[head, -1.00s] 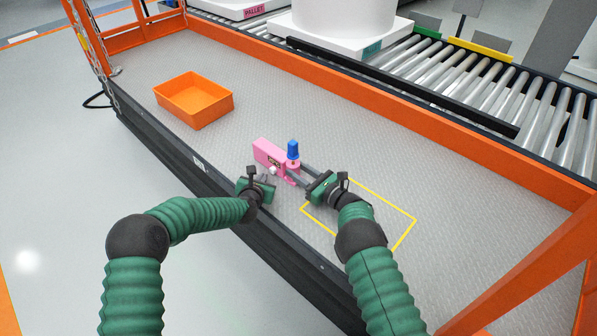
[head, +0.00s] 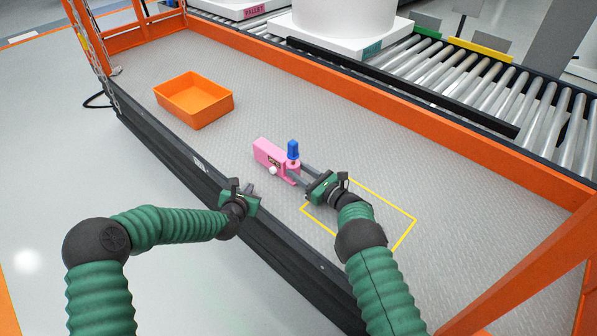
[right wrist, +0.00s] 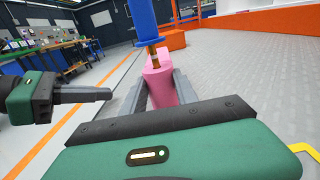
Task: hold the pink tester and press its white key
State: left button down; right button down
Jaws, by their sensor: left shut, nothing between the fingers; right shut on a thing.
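The pink tester (head: 268,153) is held above the grey platform floor in the head view, with a blue cylinder (head: 293,149) upright at its right end. Its white key (head: 273,170) shows as a round knob on the side toward my left arm. My right gripper (head: 297,175) is shut on the tester's right end; the right wrist view shows the pink body (right wrist: 160,82) between its fingers and the blue cylinder (right wrist: 145,22) above. My left gripper (head: 248,187) is shut and empty, apart from the tester, to the left of and below the key.
An orange bin (head: 194,100) stands empty on the platform at the left back. A yellow outlined rectangle (head: 400,243) lies under my right arm. The platform's dark edge (head: 290,258) runs below my left gripper. A roller conveyor (head: 470,85) lies behind the orange rail.

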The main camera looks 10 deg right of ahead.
jog(key=c, duration=0.9)
grip_release()
jog(key=shift+o, duration=0.2)
